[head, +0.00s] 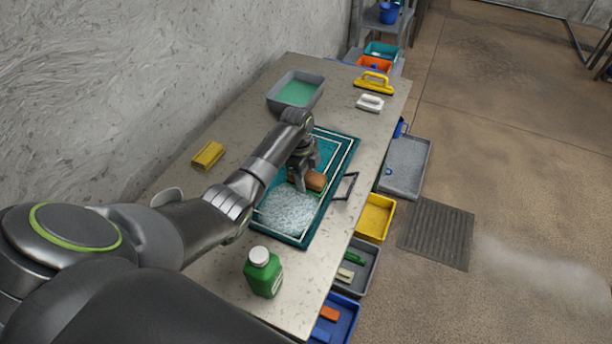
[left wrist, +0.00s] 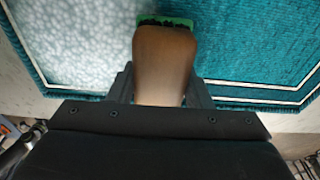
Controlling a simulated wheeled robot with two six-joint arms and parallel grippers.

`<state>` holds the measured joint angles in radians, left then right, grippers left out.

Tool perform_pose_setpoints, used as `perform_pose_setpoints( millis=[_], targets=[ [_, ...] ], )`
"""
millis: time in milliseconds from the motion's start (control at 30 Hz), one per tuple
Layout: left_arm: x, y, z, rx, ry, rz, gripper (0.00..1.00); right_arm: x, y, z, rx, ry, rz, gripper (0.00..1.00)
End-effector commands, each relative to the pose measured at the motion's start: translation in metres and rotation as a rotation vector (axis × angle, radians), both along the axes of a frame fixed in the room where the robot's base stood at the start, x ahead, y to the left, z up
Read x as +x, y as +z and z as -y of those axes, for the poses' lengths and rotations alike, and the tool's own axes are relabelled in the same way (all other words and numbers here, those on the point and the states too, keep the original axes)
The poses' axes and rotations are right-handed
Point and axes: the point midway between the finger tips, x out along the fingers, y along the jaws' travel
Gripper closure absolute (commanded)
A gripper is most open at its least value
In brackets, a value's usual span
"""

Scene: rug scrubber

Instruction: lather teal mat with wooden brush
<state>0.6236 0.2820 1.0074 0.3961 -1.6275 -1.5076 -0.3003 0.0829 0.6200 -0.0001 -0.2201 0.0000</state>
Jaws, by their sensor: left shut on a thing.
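The teal mat (head: 322,154) with white border lines lies on the table. White lather (head: 287,212) covers its near part; the far part shows bare teal. My left gripper (head: 304,180) is over the middle of the mat, shut on the wooden brush (head: 316,181). In the left wrist view the brush's brown wooden body (left wrist: 163,62) sits between the fingers, with a green edge and dark bristles at its far end. Lather (left wrist: 85,40) lies left of the brush there and plain teal mat (left wrist: 250,45) lies right. Whether the bristles touch the mat is hard to tell. My right gripper is not in view.
On the table (head: 210,270) are a green bottle (head: 263,276), a yellow sponge (head: 208,155), a grey basin (head: 296,92) with green liquid, a white brush (head: 369,103) and a yellow-handled tool (head: 374,82). A dark handle (head: 346,187) stands at the mat's right edge. Bins (head: 375,217) line the table's right side.

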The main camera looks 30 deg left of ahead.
Motion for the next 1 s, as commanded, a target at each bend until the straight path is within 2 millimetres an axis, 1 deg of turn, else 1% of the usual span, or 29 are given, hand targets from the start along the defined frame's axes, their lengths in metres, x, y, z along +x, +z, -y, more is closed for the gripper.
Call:
perform_pose_setpoints(
  millis=[33, 133, 533, 900, 1000],
  targets=[
    [0.001, -0.001, 0.0, 0.0, 0.0, 0.001, 0.84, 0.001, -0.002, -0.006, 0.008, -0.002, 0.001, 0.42],
    [0.001, 0.001, 0.0, 0.0, -0.001, 0.001, 0.84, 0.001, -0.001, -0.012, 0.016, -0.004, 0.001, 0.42],
    [0.001, -0.002, 0.0, 0.0, -0.001, 0.001, 0.84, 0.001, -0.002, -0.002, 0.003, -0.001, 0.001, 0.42],
    [0.0, -0.013, 0.0, 0.0, -0.001, 0.001, 0.84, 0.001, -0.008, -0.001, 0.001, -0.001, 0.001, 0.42],
    [0.002, -0.012, 0.0, 0.0, -0.001, 0.002, 0.84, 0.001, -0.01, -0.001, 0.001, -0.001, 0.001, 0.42]
  ],
)
